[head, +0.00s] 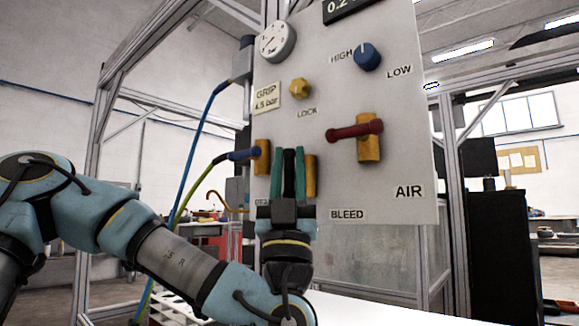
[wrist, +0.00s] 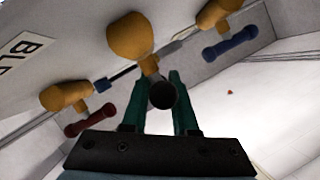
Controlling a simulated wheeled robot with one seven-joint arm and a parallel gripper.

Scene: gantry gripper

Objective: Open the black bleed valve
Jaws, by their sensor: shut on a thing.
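The grey panel (head: 345,95) carries the black bleed valve, whose brass body (head: 310,175) is partly hidden behind my gripper (head: 288,152). In the head view the valve's black handle (head: 289,172) stands roughly upright between my two teal fingers. My gripper comes from below and is shut on the handle. In the wrist view the handle's dark round end (wrist: 162,95) sits between the fingers of my gripper (wrist: 158,88), with the brass body (wrist: 130,38) just beyond.
A red-handled valve (head: 355,130) is to the right, its handle roughly level. A blue-handled valve (head: 240,155) is close on the left. A yellow lock knob (head: 300,89), blue knob (head: 368,57) and gauge (head: 277,41) sit higher. A white surface (head: 370,308) lies below.

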